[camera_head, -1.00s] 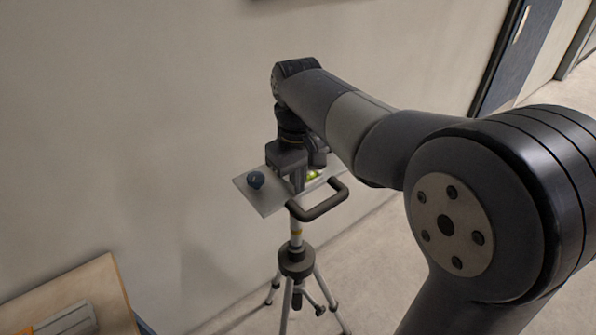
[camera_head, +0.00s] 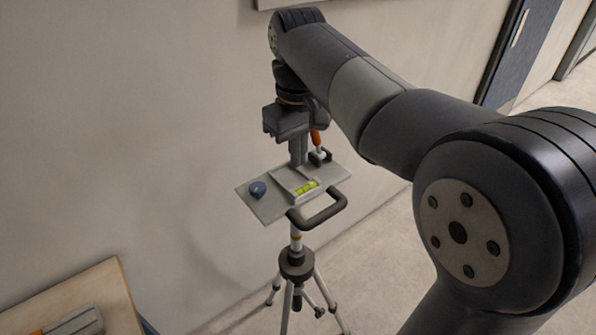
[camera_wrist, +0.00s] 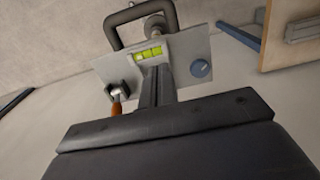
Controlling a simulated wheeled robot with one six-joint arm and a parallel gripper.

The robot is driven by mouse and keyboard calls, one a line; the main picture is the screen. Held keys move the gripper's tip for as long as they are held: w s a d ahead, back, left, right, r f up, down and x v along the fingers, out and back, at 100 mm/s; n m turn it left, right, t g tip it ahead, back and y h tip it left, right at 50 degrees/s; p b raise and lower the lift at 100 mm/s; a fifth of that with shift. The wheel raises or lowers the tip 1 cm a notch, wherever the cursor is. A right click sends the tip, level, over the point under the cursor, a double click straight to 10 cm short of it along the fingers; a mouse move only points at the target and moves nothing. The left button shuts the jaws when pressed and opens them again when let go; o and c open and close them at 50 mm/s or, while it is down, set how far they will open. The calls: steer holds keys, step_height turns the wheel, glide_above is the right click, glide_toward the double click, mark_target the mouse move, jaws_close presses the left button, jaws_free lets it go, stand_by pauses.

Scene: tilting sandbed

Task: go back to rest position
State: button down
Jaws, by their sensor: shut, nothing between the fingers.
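My gripper (camera_head: 299,160) points down over a grey plate (camera_head: 262,208) on top of a tripod (camera_head: 296,262). Its fingers look closed together with nothing between them. It is above the plate; whether the tips touch it I cannot tell. The plate carries a yellow-green spirit level (camera_head: 307,188), a dark blue knob (camera_head: 257,188) and a dark handle (camera_head: 320,211) on its near side. In the wrist view the closed fingers (camera_wrist: 158,80) reach toward the spirit level (camera_wrist: 148,54), with the blue knob (camera_wrist: 200,68) to the right.
An orange-handled tool (camera_head: 316,140) stands at the plate's far right side, close to my gripper. A wall is close behind the tripod. A wooden table (camera_head: 90,283) is at lower left. The floor right of the tripod is clear.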

steer(key=shift+r, duration=1.9)
steer(key=shift+f, duration=0.1)
steer(key=b, duration=0.2)
glide_toward(298, 201)
step_height(298, 201, down, 5)
steer(key=shift+f, duration=0.1)
steer(key=shift+f+b, duration=0.7)
steer(key=shift+f, duration=0.15)
steer(key=shift+r, duration=0.15)
